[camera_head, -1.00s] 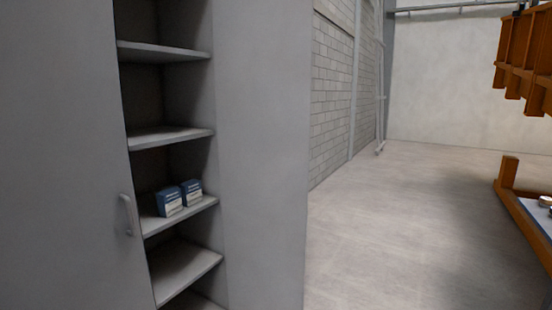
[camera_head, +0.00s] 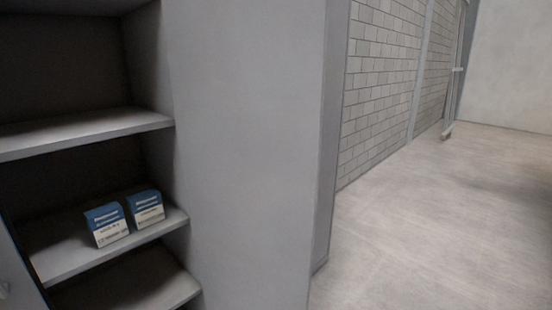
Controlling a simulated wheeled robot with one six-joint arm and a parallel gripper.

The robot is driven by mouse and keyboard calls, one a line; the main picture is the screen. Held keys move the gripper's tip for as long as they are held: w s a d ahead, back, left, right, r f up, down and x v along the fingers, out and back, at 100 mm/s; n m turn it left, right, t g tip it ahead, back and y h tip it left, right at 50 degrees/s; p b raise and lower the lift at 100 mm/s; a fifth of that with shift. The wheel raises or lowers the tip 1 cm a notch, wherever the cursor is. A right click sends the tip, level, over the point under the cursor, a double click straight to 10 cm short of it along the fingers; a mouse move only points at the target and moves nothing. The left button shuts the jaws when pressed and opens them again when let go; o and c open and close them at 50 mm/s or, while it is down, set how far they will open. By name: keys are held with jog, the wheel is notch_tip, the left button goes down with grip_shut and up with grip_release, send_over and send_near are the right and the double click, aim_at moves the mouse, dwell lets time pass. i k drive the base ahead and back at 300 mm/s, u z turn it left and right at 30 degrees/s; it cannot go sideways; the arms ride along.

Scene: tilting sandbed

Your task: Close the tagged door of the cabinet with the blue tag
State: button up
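The grey cabinet stands open at the left, with its shelf (camera_head: 90,133) and dark inside showing. A wide flat grey panel (camera_head: 245,150) stands upright at the right of the shelves; I cannot tell whether it is an open door or the cabinet's side. A sliver of a grey door (camera_head: 16,285) shows at the lower left edge, with part of a handle at the picture's border. No blue tag shows. My gripper is not in view.
Two blue and white boxes, the left one (camera_head: 106,225) and the right one (camera_head: 146,207), sit on a lower shelf. A pale brick wall (camera_head: 385,80) runs behind the panel. The concrete floor (camera_head: 450,220) at the right is clear.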

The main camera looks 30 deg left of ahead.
aim_at(247, 77)
jog(key=i, duration=3.75)
jog(key=u, duration=4.05)
